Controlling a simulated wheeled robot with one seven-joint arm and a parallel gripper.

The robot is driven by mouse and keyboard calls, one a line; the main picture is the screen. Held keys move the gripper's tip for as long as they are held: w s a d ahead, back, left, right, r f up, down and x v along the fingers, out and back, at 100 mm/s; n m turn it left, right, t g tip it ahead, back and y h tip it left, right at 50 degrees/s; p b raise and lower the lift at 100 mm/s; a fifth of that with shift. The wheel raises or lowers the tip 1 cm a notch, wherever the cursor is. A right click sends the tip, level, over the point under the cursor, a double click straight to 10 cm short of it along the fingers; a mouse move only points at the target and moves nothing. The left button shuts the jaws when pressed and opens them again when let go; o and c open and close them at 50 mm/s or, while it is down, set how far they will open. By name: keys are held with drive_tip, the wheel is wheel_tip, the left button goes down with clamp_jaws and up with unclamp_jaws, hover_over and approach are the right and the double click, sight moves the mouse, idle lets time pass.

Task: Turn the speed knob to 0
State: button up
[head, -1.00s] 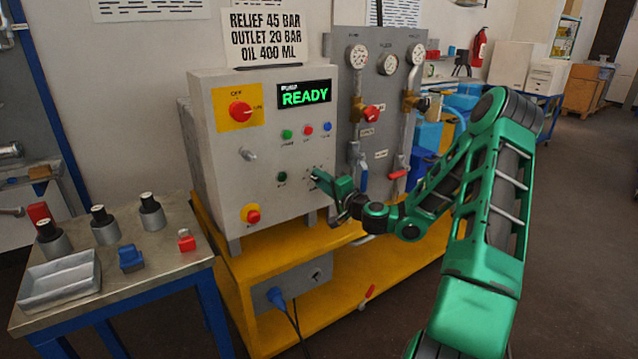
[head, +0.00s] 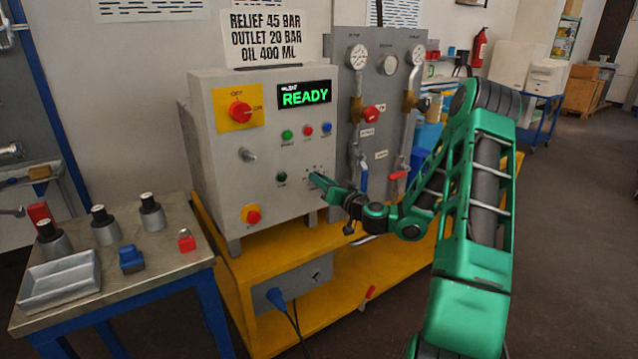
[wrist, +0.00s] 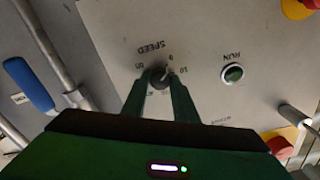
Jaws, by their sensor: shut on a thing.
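The speed knob (wrist: 157,79) is a small dark round knob on the grey panel, under the upside-down word SPEED, in the wrist view. Its light pointer mark tilts up and right, towards the small figures around its upper right edge. My gripper (wrist: 158,82) has one green finger on each side of the knob and is shut on it. In the head view my gripper (head: 319,180) reaches the lower right of the control cabinet face (head: 225,180), and its fingers hide the knob.
The green RUN button (wrist: 233,73) is beside the knob, with a red-and-yellow stop button (head: 251,215) lower on the cabinet. The display (head: 305,94) reads READY. Pipes with a blue-handled valve (head: 364,181) stand just right. A side table (head: 165,255) is at the left.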

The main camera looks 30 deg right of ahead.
drive_tip(key=shift+a+f+n, duration=0.1)
drive_tip(key=shift+f+n, duration=0.1)
drive_tip(key=shift+n, duration=0.6)
drive_tip(key=o, duration=1.1)
drive_tip(key=shift+c, duration=0.2)
drive_tip(key=shift+r, duration=0.1)
drive_tip(key=shift+s, duration=0.1)
drive_tip(key=s, duration=1)
drive_tip(key=shift+s+d, duration=0.2)
drive_tip(key=shift+d, duration=0.05)
